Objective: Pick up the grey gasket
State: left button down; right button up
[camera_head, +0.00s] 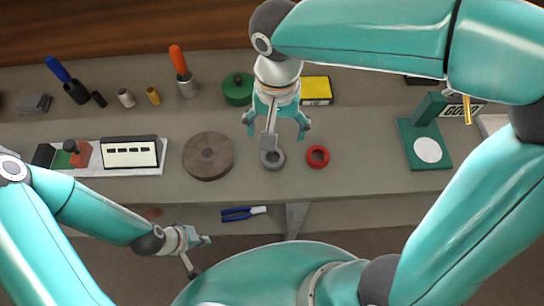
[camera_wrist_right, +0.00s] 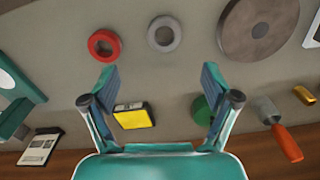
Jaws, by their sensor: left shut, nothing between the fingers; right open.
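The grey gasket (camera_head: 283,160) is a flat ring lying on the grey bench between a brown disc and a red ring. In the head view a grey part of my right gripper covers its upper edge. The whole ring shows in the right wrist view (camera_wrist_right: 151,34), beyond the fingertips and roughly centred between them. My right gripper (camera_head: 275,128) is open and empty above the bench, pointing down, apart from the gasket; its spread fingers also show in the right wrist view (camera_wrist_right: 159,77). My left gripper (camera_head: 199,256) is shut and empty, low in front of the bench edge.
The red ring (camera_head: 317,163) lies just right of the gasket, the brown disc (camera_head: 208,147) to its left. A green round piece (camera_head: 237,92) and a yellow box (camera_head: 316,88) stand behind. A green stand (camera_head: 423,135) is at right. Blue-handled pliers (camera_head: 240,213) lie on a lower shelf.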

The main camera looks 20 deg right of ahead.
send_over(273, 156)
jog(key=f, duration=0.5)
jog(key=shift+s+d+f, duration=0.15)
jog(key=shift+s+f, duration=0.05)
jog(key=shift+f, duration=0.05)
jog(key=shift+w+a+f, duration=0.1)
jog(key=shift+w+f, duration=0.05)
jog(key=shift+f, duration=1.1)
jog(key=shift+w+a+f, duration=0.1)
jog(key=shift+f, duration=1.15)
jog(key=c, duration=1.2)
jog(key=shift+c, duration=0.2)
jog(key=shift+r, duration=0.15)
